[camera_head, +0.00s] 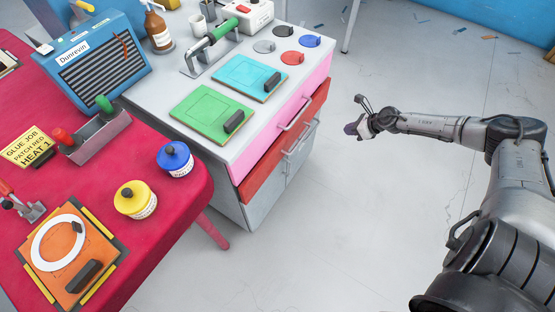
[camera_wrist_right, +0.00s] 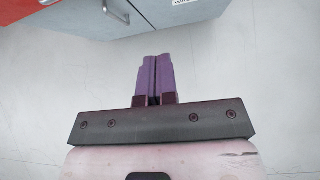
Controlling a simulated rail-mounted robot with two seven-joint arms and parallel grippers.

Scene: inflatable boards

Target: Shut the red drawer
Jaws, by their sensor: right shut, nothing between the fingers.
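The red drawer (camera_head: 267,176) is in the grey cabinet, directly below a pink drawer (camera_head: 270,137). Its front seems to stand out a little beyond the pink front; how far is hard to tell. A red surface (camera_wrist_right: 24,8) also shows at the top left of the right wrist view. My right gripper (camera_head: 357,128) is to the right of the cabinet, apart from the drawer, over bare floor. Its purple fingers (camera_wrist_right: 154,78) are shut together with nothing between them. My left gripper is not in view.
The cabinet top (camera_head: 203,86) holds green and blue boards, coloured discs and a clamp-like tool with a green handle. A red table (camera_head: 105,188) with jars and an orange board stands at the left. The grey floor (camera_head: 395,210) right of the cabinet is clear.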

